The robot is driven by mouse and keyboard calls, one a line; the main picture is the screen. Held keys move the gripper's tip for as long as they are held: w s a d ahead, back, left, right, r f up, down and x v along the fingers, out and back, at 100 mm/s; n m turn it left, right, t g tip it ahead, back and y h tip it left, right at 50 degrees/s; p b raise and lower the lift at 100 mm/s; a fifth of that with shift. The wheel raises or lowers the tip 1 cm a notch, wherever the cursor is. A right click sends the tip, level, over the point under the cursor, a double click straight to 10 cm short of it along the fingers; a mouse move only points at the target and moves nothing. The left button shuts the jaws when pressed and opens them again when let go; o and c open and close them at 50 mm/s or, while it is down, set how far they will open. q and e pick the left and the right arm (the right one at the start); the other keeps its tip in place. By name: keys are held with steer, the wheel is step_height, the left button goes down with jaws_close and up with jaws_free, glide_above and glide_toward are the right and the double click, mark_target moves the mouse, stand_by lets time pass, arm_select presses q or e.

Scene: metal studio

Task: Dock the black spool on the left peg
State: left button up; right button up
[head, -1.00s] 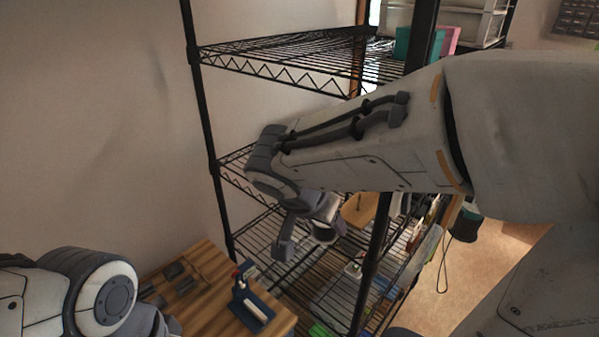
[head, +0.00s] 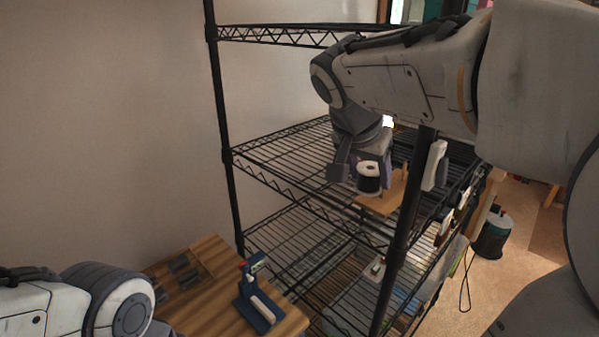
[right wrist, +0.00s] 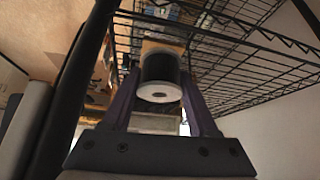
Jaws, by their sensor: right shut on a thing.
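The black spool (head: 369,184), with a white top and a dark centre hole, is between the fingers of my right gripper (head: 362,172). In the right wrist view the spool (right wrist: 160,72) sits between the two fingers, its white end facing the camera. A wooden board (head: 378,204) lies on the middle shelf, just under and beside the spool in the head view. A thin upright peg (head: 404,172) shows at the right of the spool. Any other peg is hidden behind the spool or gripper. I cannot tell whether the spool touches the board. My left gripper is out of view.
The black wire rack's posts (head: 400,240) and shelf edge (head: 290,191) stand close around my right arm. A wooden table (head: 205,290) with a blue tool (head: 258,300) is at lower left. A white object (head: 434,165) hangs by the right post.

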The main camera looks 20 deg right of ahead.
steer(key=p, duration=0.4)
glide_above(381, 197)
steer(key=shift+w+d+r, duration=0.2)
steer(key=shift+d, duration=0.15)
step_height(381, 197, down, 3)
steer(key=shift+s+a+r, duration=0.1)
steer(key=shift+a, duration=0.05)
steer(key=shift+f, duration=2.3)
steer(key=shift+f, duration=0.15)
steer(key=o, duration=1.3)
steer(key=shift+o, duration=0.2)
